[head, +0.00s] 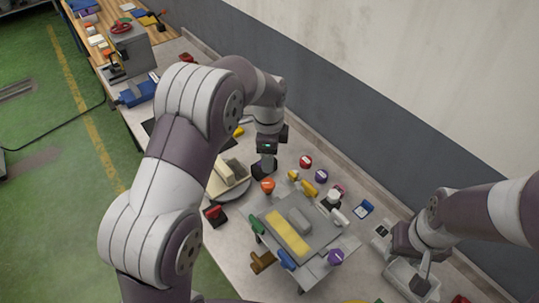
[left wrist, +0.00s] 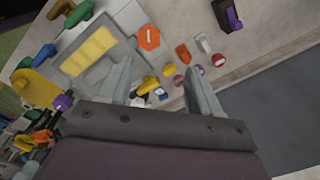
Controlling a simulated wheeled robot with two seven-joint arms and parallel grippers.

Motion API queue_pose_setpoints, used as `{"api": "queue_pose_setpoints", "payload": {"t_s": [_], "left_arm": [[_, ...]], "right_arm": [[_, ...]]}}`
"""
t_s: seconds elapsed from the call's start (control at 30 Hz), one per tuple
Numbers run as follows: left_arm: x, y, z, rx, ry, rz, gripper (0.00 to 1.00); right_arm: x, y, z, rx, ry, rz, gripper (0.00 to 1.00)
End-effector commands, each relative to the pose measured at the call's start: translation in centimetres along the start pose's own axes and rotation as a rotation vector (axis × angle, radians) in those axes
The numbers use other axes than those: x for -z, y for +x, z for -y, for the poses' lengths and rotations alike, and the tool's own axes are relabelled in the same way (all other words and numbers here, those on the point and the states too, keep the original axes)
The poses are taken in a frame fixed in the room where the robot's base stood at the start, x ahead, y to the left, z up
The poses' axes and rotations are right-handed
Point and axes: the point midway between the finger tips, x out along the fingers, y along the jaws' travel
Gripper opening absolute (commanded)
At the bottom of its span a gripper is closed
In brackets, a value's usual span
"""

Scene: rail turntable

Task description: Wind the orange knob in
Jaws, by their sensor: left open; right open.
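The orange knob (head: 267,186) stands at the back left of a grey fixture (head: 325,240) with a yellow strip. In the left wrist view the orange knob (left wrist: 148,37) shows as a hexagonal face beyond the fingers. My left gripper (head: 264,170) points down just behind the knob in the head view, apart from it; its fingers are small there. In the left wrist view my left gripper (left wrist: 158,75) is open, with nothing seen held. My right gripper (head: 421,283) is open at the lower right, over a grey tray (head: 399,270).
Several coloured knobs surround the fixture, among them a purple one (head: 336,257), a green one (head: 257,223) and a yellow one (head: 308,190). A wall (head: 350,150) runs behind the bench.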

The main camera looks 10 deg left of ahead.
Motion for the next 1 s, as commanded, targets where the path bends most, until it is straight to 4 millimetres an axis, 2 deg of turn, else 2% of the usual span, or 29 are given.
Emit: {"api": "queue_pose_setpoints", "payload": {"t_s": [0.03, 0.6, 1.0], "left_arm": [[0.0, -0.9, 0.1, 0.001, 0.000, 0.000, 0.64], [0.1, -6.3, 0.4, 0.003, 0.000, 0.000, 0.64], [0.1, -6.4, 0.3, 0.002, 0.000, 0.000, 0.64]], "right_arm": [[0.1, -0.8, 0.0, 0.000, 0.000, 0.000, 0.43], [0.6, -4.8, 0.0, 0.000, 0.000, 0.000, 0.43], [0.6, -5.0, 0.0, 0.000, 0.000, 0.000, 0.43]]}}
